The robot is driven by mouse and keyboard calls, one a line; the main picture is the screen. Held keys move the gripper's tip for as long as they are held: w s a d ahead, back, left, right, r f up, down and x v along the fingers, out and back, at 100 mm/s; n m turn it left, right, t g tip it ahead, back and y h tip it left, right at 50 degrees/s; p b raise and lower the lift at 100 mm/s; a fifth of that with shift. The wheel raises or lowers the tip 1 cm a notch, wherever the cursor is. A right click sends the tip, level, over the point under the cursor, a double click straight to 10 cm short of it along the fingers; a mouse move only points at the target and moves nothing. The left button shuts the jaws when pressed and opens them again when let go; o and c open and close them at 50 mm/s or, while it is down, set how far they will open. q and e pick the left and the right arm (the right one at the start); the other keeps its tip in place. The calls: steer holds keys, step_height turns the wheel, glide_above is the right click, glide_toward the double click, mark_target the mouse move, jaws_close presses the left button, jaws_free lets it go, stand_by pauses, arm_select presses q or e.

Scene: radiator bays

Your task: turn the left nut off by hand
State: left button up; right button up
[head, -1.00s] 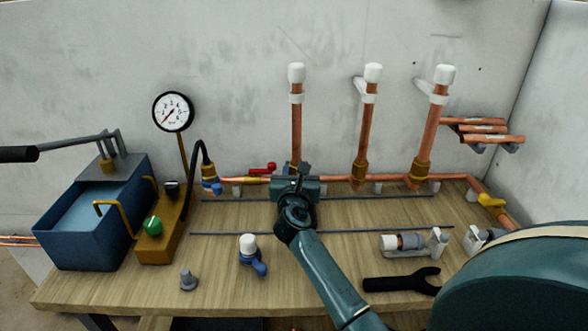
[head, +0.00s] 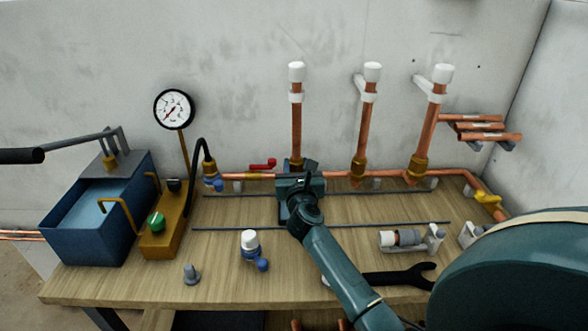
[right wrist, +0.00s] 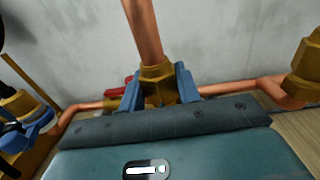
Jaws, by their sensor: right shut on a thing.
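The left nut (right wrist: 158,85) is a brass hex nut at the foot of the left upright copper pipe (head: 296,125). My right gripper (right wrist: 160,88) is shut on it, with one blue finger on each side of the nut in the right wrist view. In the head view my right gripper (head: 299,172) covers most of the nut. The pipe stands upright with a white cap on top. My left gripper is not in view.
Two more capped copper pipes with brass nuts (head: 358,173) (head: 418,165) stand to the right. A red-handled valve (head: 263,165) is close on the left. A blue tank (head: 95,235), gauge (head: 174,110) and black wrench (head: 400,277) are around the bench.

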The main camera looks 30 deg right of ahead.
steer(key=shift+n+t+y+p, duration=0.3)
steer(key=shift+n+y+p, duration=0.15)
steer(key=shift+p, duration=0.25)
steer(key=shift+n+t+y+p, duration=0.5)
steer(key=shift+n+y+p, duration=0.55)
steer(key=shift+y, duration=0.5)
steer(key=o, duration=1)
steer(key=shift+s, duration=0.1)
steer(key=shift+s+a, duration=0.1)
steer(key=shift+s, duration=0.2)
steer(key=p+v, duration=0.2)
steer(key=v, duration=0.7)
steer(key=shift+s, duration=0.1)
